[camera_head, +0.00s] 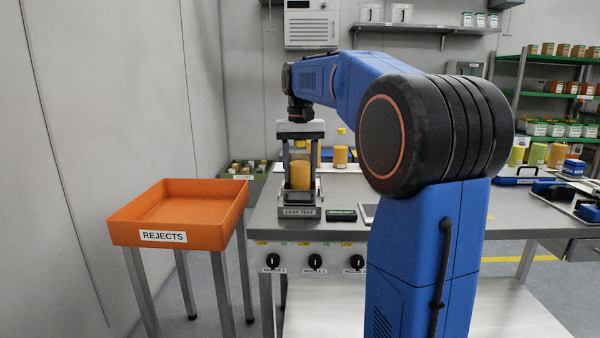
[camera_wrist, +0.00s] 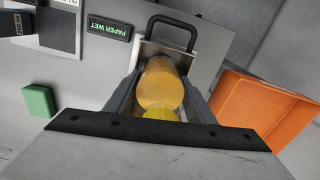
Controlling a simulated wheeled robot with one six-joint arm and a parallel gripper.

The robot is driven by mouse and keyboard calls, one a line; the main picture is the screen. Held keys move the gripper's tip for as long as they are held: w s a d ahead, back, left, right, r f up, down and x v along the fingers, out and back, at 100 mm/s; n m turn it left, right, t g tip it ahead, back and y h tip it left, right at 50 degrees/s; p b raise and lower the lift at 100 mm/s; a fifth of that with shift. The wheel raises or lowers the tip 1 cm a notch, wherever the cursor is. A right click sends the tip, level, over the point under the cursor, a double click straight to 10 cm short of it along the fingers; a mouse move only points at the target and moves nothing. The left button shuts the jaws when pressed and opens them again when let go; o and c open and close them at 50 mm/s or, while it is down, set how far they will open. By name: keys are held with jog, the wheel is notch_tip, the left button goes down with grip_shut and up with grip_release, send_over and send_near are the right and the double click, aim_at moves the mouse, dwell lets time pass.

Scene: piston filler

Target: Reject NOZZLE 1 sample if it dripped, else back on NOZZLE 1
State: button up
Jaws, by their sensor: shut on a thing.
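The amber sample jar (camera_head: 300,176) with a yellow lid (camera_wrist: 160,113) is at the LEAK TEST stand (camera_head: 299,212). My gripper (camera_head: 300,165) reaches down from above with a finger on each side of the jar and is shut on it. The jar's body also shows between the fingers in the wrist view (camera_wrist: 160,82). I cannot tell whether its bottom touches the stand. A small dark display (camera_wrist: 109,30) beside the stand reads PAPER WET in green. The orange REJECTS tray (camera_head: 180,205) stands left of the bench and looks empty.
The bench front (camera_head: 315,258) has several knobs with nozzle labels. Another amber jar (camera_head: 340,156) stands behind the stand. A green block (camera_wrist: 39,100) lies on the bench. A gap separates the bench from the tray. Shelves with jars (camera_head: 560,128) are at the right.

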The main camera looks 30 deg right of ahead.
aim_at(300, 146)
jog(key=shift+s+a+r, duration=0.1)
jog(key=shift+s, duration=0.05)
jog(key=shift+r, duration=0.1)
dwell(0.3)
jog(key=shift+r, duration=3.4)
